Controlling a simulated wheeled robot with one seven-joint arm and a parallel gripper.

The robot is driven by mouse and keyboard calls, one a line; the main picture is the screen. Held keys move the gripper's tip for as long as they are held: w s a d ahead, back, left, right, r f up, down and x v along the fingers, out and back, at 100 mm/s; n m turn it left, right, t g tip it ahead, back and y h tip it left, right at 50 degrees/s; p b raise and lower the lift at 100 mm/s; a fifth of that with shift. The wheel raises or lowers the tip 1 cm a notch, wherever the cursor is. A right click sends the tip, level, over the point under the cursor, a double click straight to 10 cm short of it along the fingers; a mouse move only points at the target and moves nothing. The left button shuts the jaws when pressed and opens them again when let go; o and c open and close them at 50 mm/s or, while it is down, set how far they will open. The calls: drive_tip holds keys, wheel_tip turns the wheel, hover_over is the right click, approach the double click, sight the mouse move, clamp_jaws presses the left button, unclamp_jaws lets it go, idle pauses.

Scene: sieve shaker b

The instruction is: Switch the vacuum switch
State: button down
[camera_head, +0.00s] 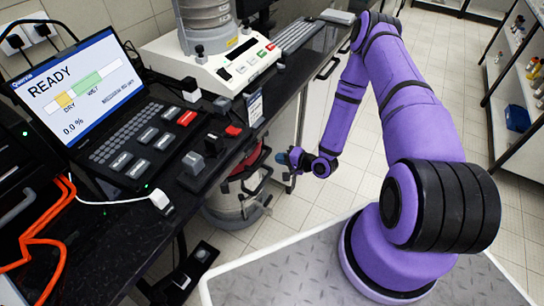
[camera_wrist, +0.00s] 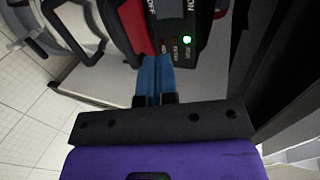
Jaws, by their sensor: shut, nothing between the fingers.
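The vacuum stands on the floor below the bench in the head view, with a steel drum (camera_head: 232,213) and a red top (camera_head: 252,163). In the wrist view a black panel (camera_wrist: 205,22) carries ON and OFF lettering, small labels and a lit green lamp (camera_wrist: 187,40). Red housing (camera_wrist: 128,22) lies beside it. I cannot clearly make out the switch lever. My gripper (camera_wrist: 153,62) is shut and empty, its blue fingertips overlapping the panel's lower edge in this view; contact cannot be told. In the head view my gripper (camera_head: 284,159) is just right of the vacuum's top.
The dark bench (camera_head: 195,165) above holds a screen (camera_head: 75,90) reading READY, a keypad, and a white sieve shaker (camera_head: 220,65). Orange cables (camera_head: 45,240) lie at the left. Shelving (camera_head: 515,90) stands at the right.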

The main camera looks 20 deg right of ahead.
sight(250, 152)
drive_tip(key=x, duration=1.2)
drive_tip(key=shift+w+a+f, duration=0.1)
drive_tip(key=shift+w+f, duration=0.05)
drive_tip(key=shift+w+a+f, duration=0.1)
drive_tip(key=shift+w+a, duration=0.05)
drive_tip(key=shift+a, duration=0.05)
drive_tip(key=shift+r, duration=0.8)
